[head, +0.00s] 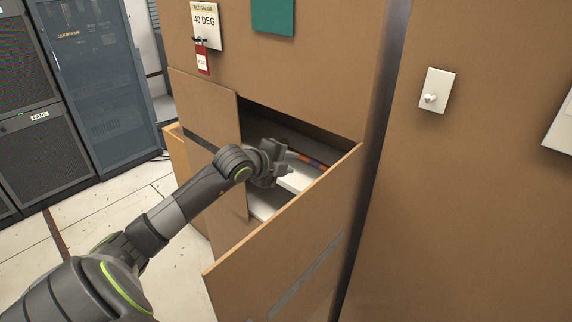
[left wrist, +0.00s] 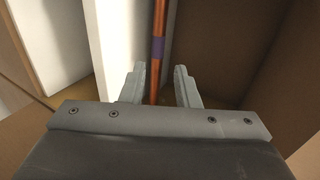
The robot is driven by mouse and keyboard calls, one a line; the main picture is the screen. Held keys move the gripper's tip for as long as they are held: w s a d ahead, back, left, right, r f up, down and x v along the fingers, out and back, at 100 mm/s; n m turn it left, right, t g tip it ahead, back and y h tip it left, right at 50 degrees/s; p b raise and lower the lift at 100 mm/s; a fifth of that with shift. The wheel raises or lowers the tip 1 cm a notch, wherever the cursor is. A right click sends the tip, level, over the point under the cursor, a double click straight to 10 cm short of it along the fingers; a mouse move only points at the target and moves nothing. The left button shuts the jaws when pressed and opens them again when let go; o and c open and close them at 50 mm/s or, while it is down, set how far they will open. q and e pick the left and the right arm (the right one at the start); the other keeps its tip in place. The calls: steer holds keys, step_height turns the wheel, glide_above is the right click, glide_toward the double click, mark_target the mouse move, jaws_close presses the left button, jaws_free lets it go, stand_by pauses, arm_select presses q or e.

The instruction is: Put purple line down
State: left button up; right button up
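A copper-orange line with a purple band (left wrist: 158,48) runs lengthwise between the fingers in the left wrist view. In the head view part of the orange line (head: 313,162) shows inside the open cabinet, just beyond my left gripper. My left gripper (head: 284,166) reaches into the cabinet opening. Its two fingers stand apart on either side of the line in the left wrist view (left wrist: 160,84), with a gap visible on both sides, so it is open. The line's lower end is hidden behind the gripper body. My right gripper is not in view.
The brown cabinet has an open door panel (head: 290,250) in front and another panel (head: 208,130) at the left of the opening. White surfaces (head: 300,178) lie inside. Dark racks (head: 95,85) stand left.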

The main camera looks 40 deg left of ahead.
arm_select(q)
steer(key=shift+s+r, duration=0.15)
steer(key=shift+s, duration=0.2)
steer(key=shift+d, duration=0.1)
